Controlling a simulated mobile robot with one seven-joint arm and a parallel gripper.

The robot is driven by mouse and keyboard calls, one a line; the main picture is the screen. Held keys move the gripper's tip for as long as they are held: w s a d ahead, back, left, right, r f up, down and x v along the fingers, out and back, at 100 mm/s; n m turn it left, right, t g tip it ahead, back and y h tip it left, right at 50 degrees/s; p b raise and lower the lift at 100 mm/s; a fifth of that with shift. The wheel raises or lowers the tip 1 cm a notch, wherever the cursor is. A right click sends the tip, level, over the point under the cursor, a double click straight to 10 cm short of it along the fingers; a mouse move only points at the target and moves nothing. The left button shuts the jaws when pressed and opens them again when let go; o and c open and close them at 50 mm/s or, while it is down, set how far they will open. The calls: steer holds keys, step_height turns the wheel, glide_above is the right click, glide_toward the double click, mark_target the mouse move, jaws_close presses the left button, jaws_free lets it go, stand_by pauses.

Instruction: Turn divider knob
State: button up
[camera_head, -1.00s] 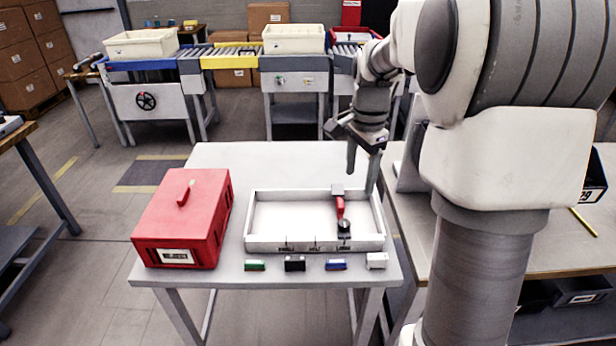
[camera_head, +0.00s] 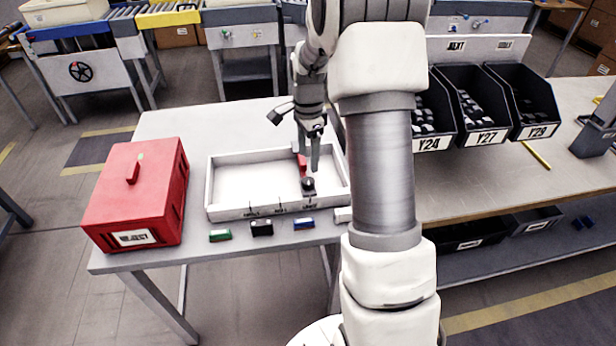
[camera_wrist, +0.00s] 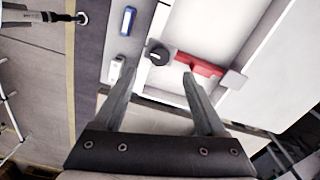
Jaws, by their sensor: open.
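The divider knob (camera_head: 308,183) is a small black round knob at the right end of the white tray (camera_head: 228,213), near its front wall. A red divider piece (camera_head: 302,164) runs back from it. In the wrist view the black knob (camera_wrist: 157,54) lies ahead of and between the fingertips, with the red piece (camera_wrist: 198,64) beside it near the right finger. My gripper (camera_head: 308,165) is open above the right part of the tray. Its fingers (camera_wrist: 160,72) are apart and empty, and no contact with the knob shows.
A red box (camera_head: 133,195) stands left on the table. Small green (camera_head: 220,235), black (camera_head: 262,228) and blue (camera_head: 303,223) blocks lie along the front table edge. Black bins (camera_head: 480,110) stand on the right bench. The left part of the tray is empty.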

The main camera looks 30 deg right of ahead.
mark_target(308, 180)
step_height(308, 180, down, 8)
steer(key=shift+c, duration=0.2)
jaws_close()
stand_by(0.4)
